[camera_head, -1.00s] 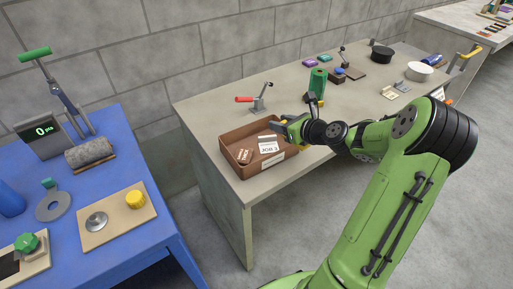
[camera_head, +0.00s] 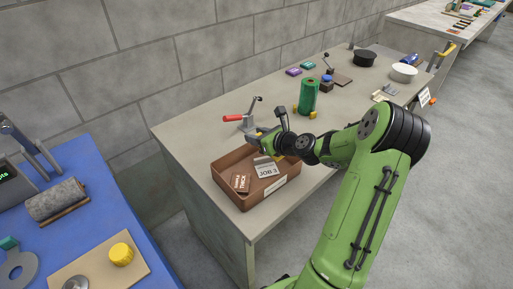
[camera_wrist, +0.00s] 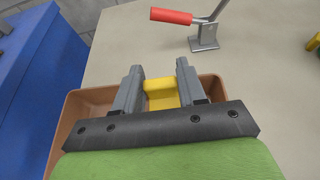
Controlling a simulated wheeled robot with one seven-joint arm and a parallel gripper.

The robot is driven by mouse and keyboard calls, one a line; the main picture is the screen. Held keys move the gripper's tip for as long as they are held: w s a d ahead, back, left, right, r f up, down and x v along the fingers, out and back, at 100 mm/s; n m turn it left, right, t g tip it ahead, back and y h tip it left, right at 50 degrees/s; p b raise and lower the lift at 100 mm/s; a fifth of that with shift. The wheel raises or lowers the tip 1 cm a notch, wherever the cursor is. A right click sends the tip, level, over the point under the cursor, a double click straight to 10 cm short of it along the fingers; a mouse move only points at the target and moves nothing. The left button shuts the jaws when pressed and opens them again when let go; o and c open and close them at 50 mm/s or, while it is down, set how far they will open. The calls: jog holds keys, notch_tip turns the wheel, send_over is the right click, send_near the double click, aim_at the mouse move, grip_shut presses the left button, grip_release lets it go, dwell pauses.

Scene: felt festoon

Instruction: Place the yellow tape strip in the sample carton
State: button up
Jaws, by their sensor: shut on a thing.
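The sample carton (camera_head: 226,191) is an open brown box near the front left corner of the grey table. It holds a white card marked JOB 3 (camera_head: 266,171) and a brown tag (camera_head: 241,183). My gripper (camera_head: 258,139) is above the carton's far side. In the wrist view my gripper (camera_wrist: 158,82) is shut on the yellow tape strip (camera_wrist: 160,93), which sits between the grey fingers. The carton's rim (camera_wrist: 70,112) shows below and around the fingers there. In the head view the strip is mostly hidden by my gripper and arm.
A clamp with a red handle (camera_head: 234,118) stands just behind the carton. A green roll (camera_head: 309,96) stands to the right, with yellow pieces at its base. A blue table (camera_head: 90,222) stands at the left, across a gap.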

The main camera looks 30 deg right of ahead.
notch_tip(320, 180, down, 2)
jog(key=shift+f, duration=0.15)
jog(key=shift+f, duration=0.1)
jog(key=shift+f+b, duration=0.35)
jog(key=shift+f, duration=0.1)
jog(key=o, duration=1)
jog(key=shift+r, duration=0.1)
